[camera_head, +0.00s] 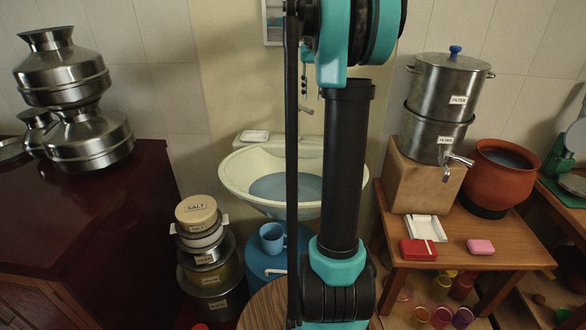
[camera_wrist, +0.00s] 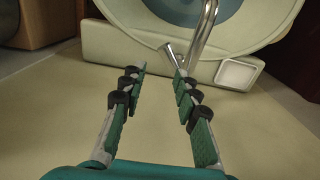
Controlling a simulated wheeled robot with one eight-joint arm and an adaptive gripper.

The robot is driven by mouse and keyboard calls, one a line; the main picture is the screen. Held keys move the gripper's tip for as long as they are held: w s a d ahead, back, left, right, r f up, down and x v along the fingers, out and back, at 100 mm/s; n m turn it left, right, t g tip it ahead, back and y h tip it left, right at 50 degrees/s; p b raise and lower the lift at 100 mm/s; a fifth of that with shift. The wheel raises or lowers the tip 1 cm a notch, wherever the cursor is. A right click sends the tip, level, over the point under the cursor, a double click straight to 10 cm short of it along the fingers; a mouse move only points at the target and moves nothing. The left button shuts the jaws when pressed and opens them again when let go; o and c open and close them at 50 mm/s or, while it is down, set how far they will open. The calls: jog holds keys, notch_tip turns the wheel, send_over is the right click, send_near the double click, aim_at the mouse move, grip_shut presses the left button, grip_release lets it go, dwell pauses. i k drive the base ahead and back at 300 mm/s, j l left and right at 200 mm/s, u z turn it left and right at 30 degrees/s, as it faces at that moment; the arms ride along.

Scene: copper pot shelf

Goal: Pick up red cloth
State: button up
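A small flat red item with a white stripe (camera_head: 418,249) lies on the wooden table at the right in the head view. It may be the red cloth, but I cannot tell for sure. My gripper (camera_wrist: 161,72) is open and empty in the wrist view, its two fingers apart in front of the wall by the sink tap. It is far from the red item, which does not show in the wrist view. In the head view my gripper is mostly hidden behind my arm.
The wooden table (camera_head: 505,262) also holds a white tray (camera_head: 425,228), a pink block (camera_head: 480,246), a clay pot (camera_head: 497,178) and a steel filter (camera_head: 440,125) on a wooden block. The sink (camera_head: 240,172) with its tap (camera_wrist: 200,40) is behind my arm. Stacked tins (camera_head: 208,255) stand left.

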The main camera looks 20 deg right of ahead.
aim_at(410, 249)
jog(key=k, duration=1)
